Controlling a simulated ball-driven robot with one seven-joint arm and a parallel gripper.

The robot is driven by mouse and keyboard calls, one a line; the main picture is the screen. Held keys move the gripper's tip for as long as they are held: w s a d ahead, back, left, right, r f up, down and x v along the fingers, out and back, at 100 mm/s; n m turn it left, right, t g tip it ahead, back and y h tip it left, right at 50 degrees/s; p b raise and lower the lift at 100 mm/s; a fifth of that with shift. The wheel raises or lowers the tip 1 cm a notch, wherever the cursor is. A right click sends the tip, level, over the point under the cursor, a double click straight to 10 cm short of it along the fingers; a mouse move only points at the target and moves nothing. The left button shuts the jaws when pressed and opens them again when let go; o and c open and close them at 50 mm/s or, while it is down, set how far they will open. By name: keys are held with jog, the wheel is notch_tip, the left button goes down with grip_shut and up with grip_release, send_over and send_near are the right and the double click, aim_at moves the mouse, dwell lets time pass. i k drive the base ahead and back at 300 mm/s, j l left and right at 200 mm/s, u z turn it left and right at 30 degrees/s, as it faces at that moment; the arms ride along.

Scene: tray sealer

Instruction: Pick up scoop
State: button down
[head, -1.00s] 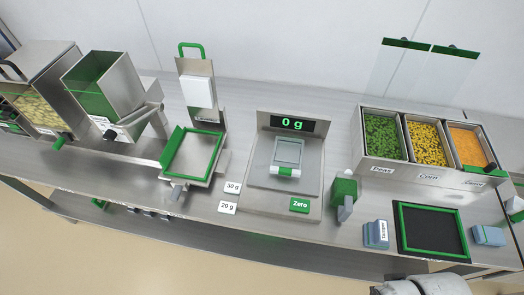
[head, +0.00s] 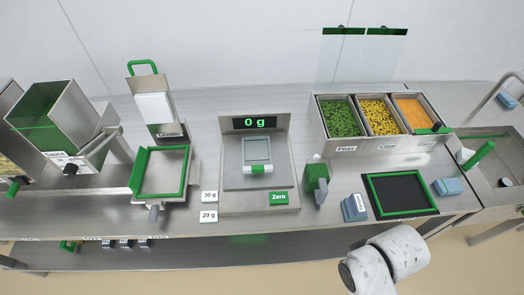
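A green block with a grey handle-like part (head: 317,181) stands on the steel counter, right of the scale; it may be the scoop or its holder, I cannot tell. A green bar with a dark end (head: 432,130) lies at the front of the carrot bin (head: 414,112); it may also be a scoop handle. Only a white link of my arm shows at the bottom, right of centre, in front of the counter. My gripper is not in view.
The scale (head: 257,175) reads 0 g. Bins of peas (head: 340,117) and corn (head: 380,115) stand behind. A black mat with green rim (head: 401,174) lies between blue blocks (head: 354,207) (head: 447,187). A sink (head: 485,152) is at the right.

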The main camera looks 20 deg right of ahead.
aim_at(468, 158)
jog(key=z, duration=1.65)
